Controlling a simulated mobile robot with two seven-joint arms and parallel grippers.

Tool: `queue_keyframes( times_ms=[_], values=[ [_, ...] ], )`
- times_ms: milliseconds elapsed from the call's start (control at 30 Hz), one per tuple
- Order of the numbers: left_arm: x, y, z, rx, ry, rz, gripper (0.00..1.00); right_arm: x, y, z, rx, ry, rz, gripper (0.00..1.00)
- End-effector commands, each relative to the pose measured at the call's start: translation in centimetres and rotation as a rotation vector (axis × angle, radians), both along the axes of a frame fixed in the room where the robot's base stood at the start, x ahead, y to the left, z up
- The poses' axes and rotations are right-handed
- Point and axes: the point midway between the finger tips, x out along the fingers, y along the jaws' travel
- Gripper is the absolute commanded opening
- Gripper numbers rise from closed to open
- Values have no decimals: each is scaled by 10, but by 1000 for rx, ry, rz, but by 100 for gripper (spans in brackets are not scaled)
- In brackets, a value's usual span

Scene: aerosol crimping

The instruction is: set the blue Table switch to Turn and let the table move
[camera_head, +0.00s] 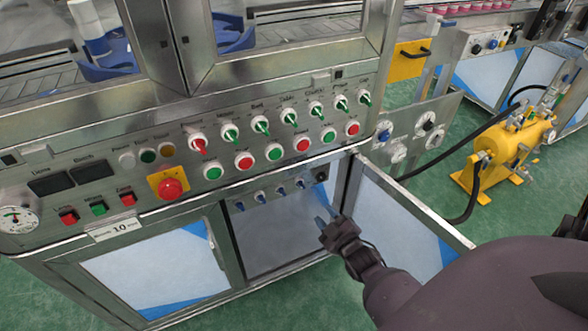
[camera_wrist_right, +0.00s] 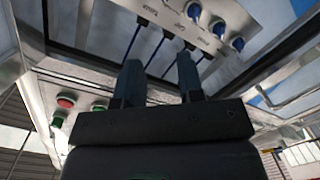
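Several blue switches (camera_head: 259,197) sit in a row on a narrow panel inside the open cabinet bay, below the main control panel. My left gripper is not in view.
The main panel (camera_head: 100,160) above carries green-handled switches, red and green push buttons and a red emergency stop (camera_head: 171,187). An open cabinet door (camera_head: 400,222) stands right of my gripper. A yellow pump (camera_head: 503,152) with black hoses stands on the green floor.

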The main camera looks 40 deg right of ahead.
Motion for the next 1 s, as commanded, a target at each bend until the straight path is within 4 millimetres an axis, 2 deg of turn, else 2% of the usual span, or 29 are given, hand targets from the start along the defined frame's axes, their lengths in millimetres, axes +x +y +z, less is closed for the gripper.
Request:
queue_keyframes(
  times_ms=[33, 200, 467, 1000],
  values=[
    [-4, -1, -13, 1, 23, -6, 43, 4, -3, -23, -20, 4, -6, 35],
    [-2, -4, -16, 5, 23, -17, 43, 25, -8, -38, -76, -38, -21, 35],
    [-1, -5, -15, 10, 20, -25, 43, 44, -12, -38, -98, -62, -26, 35],
    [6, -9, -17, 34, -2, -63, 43, 122, -31, -40, -97, -58, -26, 35]
  ],
)
